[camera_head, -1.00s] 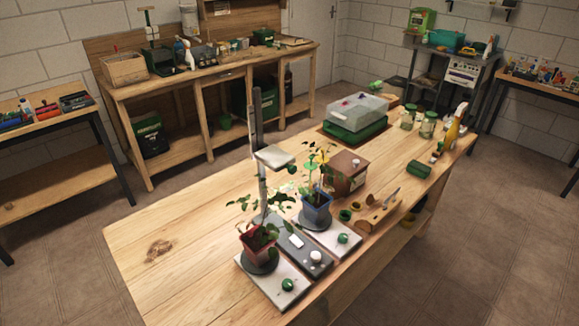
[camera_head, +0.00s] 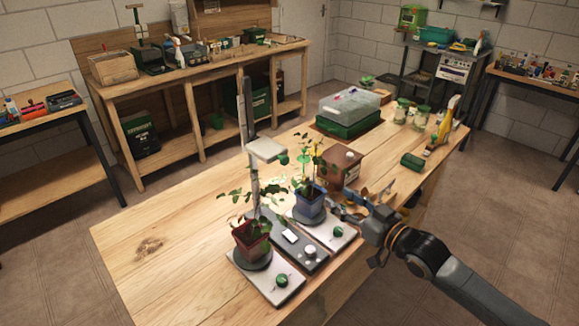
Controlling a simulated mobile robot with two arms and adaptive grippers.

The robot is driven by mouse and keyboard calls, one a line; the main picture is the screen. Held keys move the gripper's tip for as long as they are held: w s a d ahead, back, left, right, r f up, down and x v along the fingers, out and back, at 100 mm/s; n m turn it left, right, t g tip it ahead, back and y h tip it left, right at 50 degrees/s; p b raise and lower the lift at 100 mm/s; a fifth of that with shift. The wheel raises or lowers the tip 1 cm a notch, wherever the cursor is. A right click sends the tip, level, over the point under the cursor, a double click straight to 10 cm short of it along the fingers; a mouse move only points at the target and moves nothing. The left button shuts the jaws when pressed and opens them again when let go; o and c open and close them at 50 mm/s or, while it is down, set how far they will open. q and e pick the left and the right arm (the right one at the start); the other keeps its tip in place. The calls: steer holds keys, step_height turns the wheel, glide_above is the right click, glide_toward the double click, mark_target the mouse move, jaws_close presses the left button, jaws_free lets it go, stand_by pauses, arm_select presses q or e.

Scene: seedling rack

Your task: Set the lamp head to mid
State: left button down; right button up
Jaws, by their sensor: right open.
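The lamp head (camera_head: 267,149) is a pale flat plate with a green knob (camera_head: 283,159) at its right side. It sits partway up a dark grey upright post (camera_head: 247,130), above two potted plants. The post rises from a dark grey base (camera_head: 293,243) bearing a white switch and a white knob. My right gripper (camera_head: 342,203) is open and empty. It comes in from the right, beside the blue pot, and is below and right of the lamp head, apart from it. My left gripper is not in view.
A red pot (camera_head: 251,240) and a blue pot (camera_head: 309,204) with leafy plants stand on pale plates with green knobs, flanking the base. A brown box (camera_head: 341,168) stands behind my right gripper. The table's left part is clear.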

mark_target(286, 161)
steer(key=s+a+r+n+y, duration=0.2)
steer(key=s+a+r, duration=0.1)
steer(key=r, duration=0.4)
steer(key=shift+g, duration=0.4)
steer(key=p+x, duration=0.3)
steer(key=x, duration=1)
steer(key=shift+w+a+f, duration=0.1)
steer(key=shift+a+f, duration=0.05)
steer(key=shift+a, duration=0.3)
jaws_close()
